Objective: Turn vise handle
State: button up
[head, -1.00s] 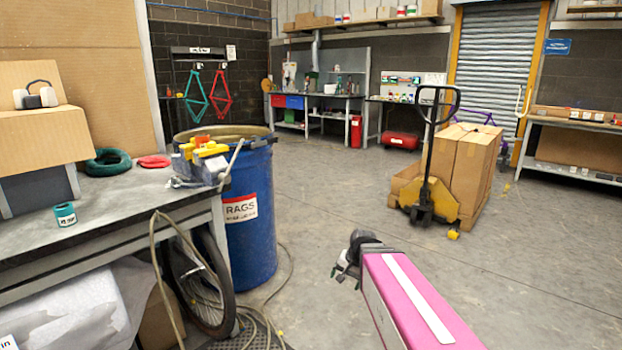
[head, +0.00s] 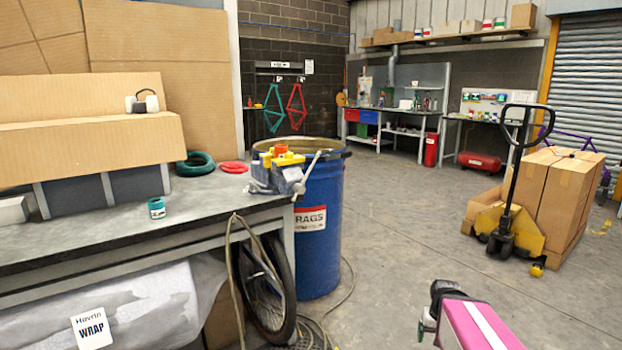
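The vise (head: 279,172) is grey with yellow jaw covers and an orange piece between or on them. It sits at the right front corner of the workbench (head: 98,232). Its handle (head: 307,172) is a thin grey bar with a knob at its upper end, slanting at the vise's right side, in front of the blue drum. My gripper (head: 428,325) is at the bottom right, at the end of my pink arm, over open floor. It is well right of the vise and apart from it. Its fingers are too small and partly hidden to read.
A blue rags drum (head: 321,240) stands right behind the vise. A hose (head: 233,265) hangs from the bench by a bicycle wheel (head: 268,290). A teal tin (head: 156,208) stands on the bench. A yellow pallet truck (head: 505,225) with boxes stands right. The middle floor is clear.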

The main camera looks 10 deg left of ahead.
aim_at(298, 188)
jog(key=k+j+u, duration=0.15)
jog(key=u, duration=1)
